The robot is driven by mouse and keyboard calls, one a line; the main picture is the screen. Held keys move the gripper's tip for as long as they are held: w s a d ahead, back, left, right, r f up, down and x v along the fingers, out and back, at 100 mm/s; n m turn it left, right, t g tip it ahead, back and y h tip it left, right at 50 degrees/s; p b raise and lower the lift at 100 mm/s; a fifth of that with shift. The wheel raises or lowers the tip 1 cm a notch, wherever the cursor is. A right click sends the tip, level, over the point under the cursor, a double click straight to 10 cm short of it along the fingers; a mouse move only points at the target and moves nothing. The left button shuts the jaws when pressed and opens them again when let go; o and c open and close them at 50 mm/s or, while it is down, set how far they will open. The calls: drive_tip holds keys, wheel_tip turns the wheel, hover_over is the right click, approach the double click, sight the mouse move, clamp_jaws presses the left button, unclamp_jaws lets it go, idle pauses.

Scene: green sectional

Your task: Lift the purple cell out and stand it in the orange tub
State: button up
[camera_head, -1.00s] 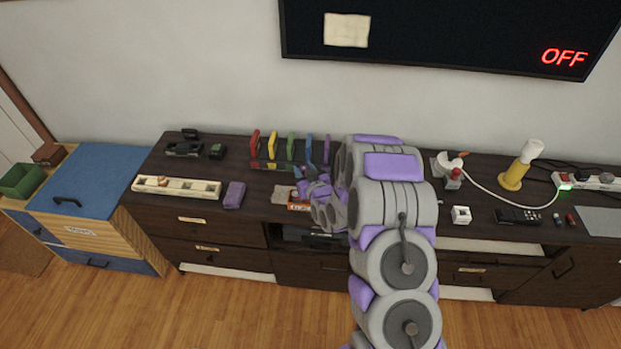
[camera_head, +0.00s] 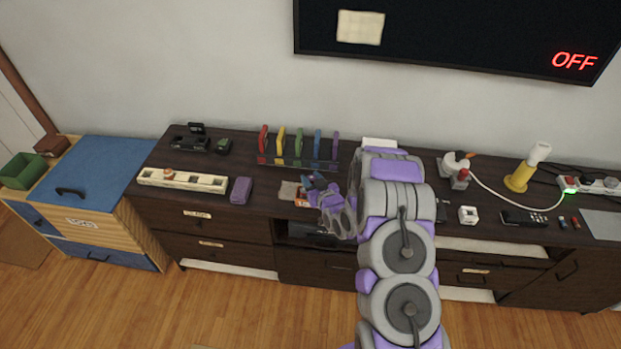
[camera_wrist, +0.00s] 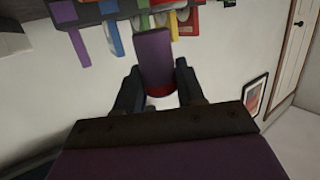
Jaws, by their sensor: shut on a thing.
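My gripper (camera_wrist: 156,82) is shut on a purple cell (camera_wrist: 154,52) with a red end. The cell stands out between the two dark fingers in the wrist view. In the head view my gripper (camera_head: 318,187) is above the front middle of the dark cabinet, and the cell is too small to make out there. A small orange-and-white object (camera_head: 301,198) lies just left of and below my gripper, partly hidden by it. I cannot tell whether it is the orange tub.
A rack (camera_head: 290,163) with upright red, yellow, green, blue and purple pieces stands behind. A purple block (camera_head: 241,190) and a long cream tray (camera_head: 182,180) are to the left. A yellow lamp (camera_head: 519,178), remote (camera_head: 523,217) and white cube (camera_head: 468,215) are to the right.

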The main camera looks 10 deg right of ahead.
drive_tip(key=f, duration=0.3)
drive_tip(key=shift+d+f+b, duration=0.2)
drive_tip(key=shift+f+b, duration=0.1)
drive_tip(key=shift+f, duration=0.3)
drive_tip(key=shift+d+f, duration=0.15)
drive_tip(key=shift+d, duration=0.3)
drive_tip(key=shift+d+f, duration=0.1)
drive_tip(key=shift+d, duration=0.85)
drive_tip(key=shift+a, duration=0.15)
drive_tip(key=o, duration=0.7)
drive_tip(key=shift+a, duration=0.4)
drive_tip(key=o, duration=0.3)
drive_tip(key=shift+s+a, duration=0.1)
drive_tip(key=shift+a, duration=0.5)
drive_tip(key=shift+o, duration=1)
drive_tip(key=shift+d, duration=0.2)
drive_tip(key=shift+d+f, duration=0.1)
drive_tip(key=shift+d, duration=0.55)
drive_tip(key=shift+s+a, duration=0.15)
drive_tip(key=shift+s, duration=0.3)
drive_tip(key=p+v, duration=0.4)
drive_tip(key=v, duration=1.2)
drive_tip(key=shift+d+r, duration=0.2)
drive_tip(key=shift+r, duration=0.05)
